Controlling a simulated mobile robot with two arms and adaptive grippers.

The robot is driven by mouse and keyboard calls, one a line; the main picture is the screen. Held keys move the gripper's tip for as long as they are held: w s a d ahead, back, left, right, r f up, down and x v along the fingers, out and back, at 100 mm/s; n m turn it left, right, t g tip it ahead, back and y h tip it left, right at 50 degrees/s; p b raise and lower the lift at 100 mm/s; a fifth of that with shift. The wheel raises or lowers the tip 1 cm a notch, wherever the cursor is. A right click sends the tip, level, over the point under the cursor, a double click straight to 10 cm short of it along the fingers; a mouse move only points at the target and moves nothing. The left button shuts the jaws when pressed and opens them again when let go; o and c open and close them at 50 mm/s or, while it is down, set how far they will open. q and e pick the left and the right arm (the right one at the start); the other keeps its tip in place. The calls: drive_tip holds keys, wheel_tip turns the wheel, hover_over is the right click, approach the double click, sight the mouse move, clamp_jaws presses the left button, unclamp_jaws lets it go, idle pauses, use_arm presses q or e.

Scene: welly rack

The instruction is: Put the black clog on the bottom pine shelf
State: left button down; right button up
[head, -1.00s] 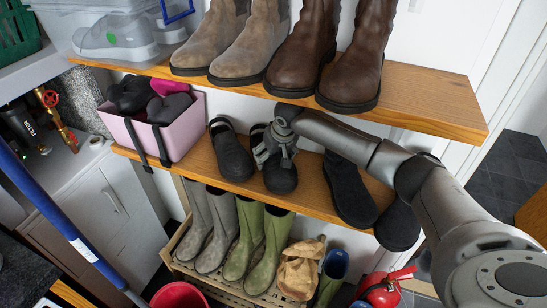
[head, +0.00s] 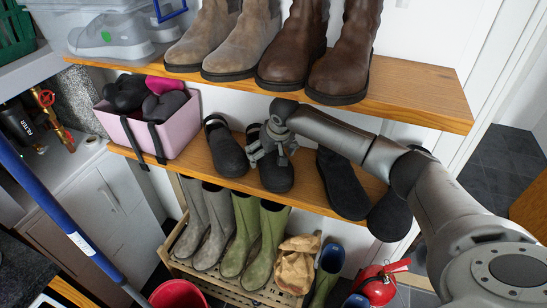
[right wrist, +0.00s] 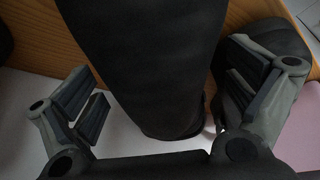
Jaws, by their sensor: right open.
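A black clog (head: 277,178) stands on the bottom pine shelf (head: 301,187), toe towards the front. My right gripper (head: 270,153) is at its heel end, open. In the right wrist view the dark clog (right wrist: 150,65) lies between the spread fingers, with a gap visible on the left finger's side. A second black clog (head: 228,155) stands just left of it on the same shelf; it also shows behind the right finger in the wrist view (right wrist: 262,40). My left gripper is not in view.
Black shoes (head: 343,187) stand to the right on the same shelf, partly behind my arm. A pink bin (head: 180,130) is at its left end. Boots (head: 285,45) fill the upper shelf (head: 425,92) above my gripper. Wellies (head: 240,235) stand on the slatted rack below.

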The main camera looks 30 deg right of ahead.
sight(287, 182)
drive_tip(key=shift+r, duration=0.25)
drive_tip(key=s, duration=0.4)
drive_tip(key=s+b, duration=0.1)
drive_tip(key=s, duration=0.3)
drive_tip(key=s+a+r+b, duration=0.1)
drive_tip(key=s, duration=0.3)
drive_tip(key=shift+s, duration=0.25)
drive_tip(key=shift+f, duration=0.1)
